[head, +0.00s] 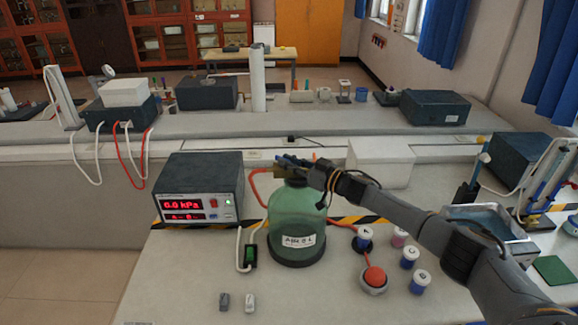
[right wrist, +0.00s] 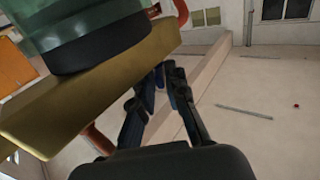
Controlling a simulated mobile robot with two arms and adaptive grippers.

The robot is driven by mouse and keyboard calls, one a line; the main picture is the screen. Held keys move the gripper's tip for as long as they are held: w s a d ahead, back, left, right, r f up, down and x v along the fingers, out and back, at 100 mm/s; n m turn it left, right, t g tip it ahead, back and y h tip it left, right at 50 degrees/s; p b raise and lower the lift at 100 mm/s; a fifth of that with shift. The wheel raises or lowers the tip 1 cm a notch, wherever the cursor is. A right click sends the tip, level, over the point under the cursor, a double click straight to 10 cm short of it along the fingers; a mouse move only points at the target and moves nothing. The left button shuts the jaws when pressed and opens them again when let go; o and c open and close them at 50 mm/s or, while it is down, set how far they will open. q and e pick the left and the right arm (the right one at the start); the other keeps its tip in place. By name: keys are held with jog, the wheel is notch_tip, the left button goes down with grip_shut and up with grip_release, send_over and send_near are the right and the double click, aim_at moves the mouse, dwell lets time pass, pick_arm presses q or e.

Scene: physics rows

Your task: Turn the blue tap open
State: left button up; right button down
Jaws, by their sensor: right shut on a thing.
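A green glass bottle (head: 297,220) with a white label and dark base stands on the near bench. My right gripper (head: 296,165) is at the top of this bottle, its arm coming in from the right. A small dark blue piece, seemingly the blue tap (head: 284,159), shows at the fingertips, largely hidden by them. In the right wrist view my fingers (right wrist: 166,78) close together on a dark blue part, beside a large brass-coloured bar (right wrist: 90,95). The tap's exact angle cannot be made out. My left gripper is not in view.
A pressure meter (head: 198,188) reading 0.0 kPa stands left of the bottle. A red ball (head: 375,276) on a holder and several small blue-and-white jars stand to the right. A white box (head: 381,163) is behind. The bench's front left is mostly clear.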

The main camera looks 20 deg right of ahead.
dwell(0.4)
jog(key=c, duration=1.5)
grip_release()
jog(key=shift+o, duration=0.2)
jog(key=shift+r, duration=0.1)
